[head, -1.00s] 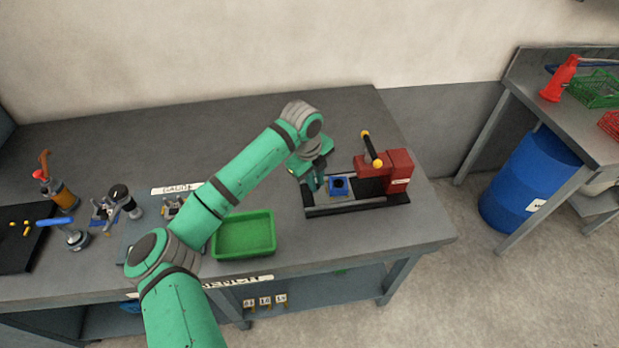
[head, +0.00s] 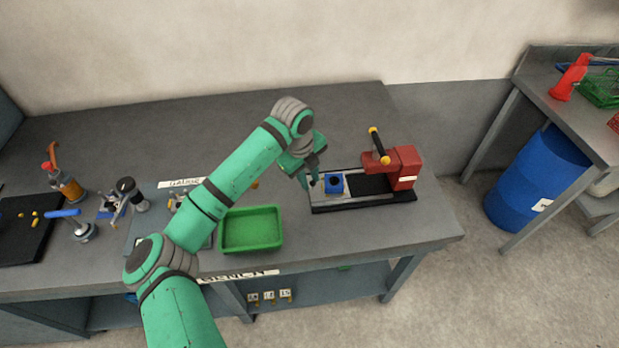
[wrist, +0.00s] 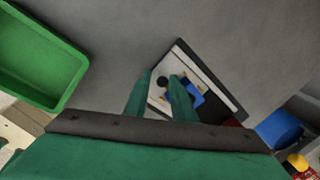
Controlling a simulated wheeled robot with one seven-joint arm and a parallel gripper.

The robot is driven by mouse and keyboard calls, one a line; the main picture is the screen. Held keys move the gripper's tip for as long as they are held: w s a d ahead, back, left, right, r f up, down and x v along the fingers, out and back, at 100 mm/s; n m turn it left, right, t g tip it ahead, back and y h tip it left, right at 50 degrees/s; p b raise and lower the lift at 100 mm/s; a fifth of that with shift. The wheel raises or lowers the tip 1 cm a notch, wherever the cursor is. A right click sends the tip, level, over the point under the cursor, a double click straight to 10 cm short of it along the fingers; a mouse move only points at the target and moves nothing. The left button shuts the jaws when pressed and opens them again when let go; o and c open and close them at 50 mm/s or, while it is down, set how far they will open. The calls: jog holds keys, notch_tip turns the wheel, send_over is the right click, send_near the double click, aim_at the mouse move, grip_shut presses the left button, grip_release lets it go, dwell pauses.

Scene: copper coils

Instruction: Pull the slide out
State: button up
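The slide (head: 322,194) is a pale plate on a black base (head: 375,203), carrying a blue block (head: 334,183) with a dark round hole. It projects left of the red press body (head: 404,164), with a dark gap between block and red body. My gripper (head: 313,184) is at the slide's left end. The blue block also shows in the wrist view (wrist: 184,97), partly behind a finger.
A green tray (head: 251,230) stands left of the base, near the bench front. Above the red body is a black lever (head: 379,147) with yellow ends. Small clamps and tools (head: 125,197) stand at the left. The bench behind the press is clear.

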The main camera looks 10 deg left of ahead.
notch_tip(320, 180, up, 11)
jog(key=s+a, duration=0.1)
jog(key=shift+s+f, duration=0.2)
jog(key=shift+s, duration=0.15)
dwell(0.3)
jog(key=shift+w+a, duration=0.1)
dwell(0.3)
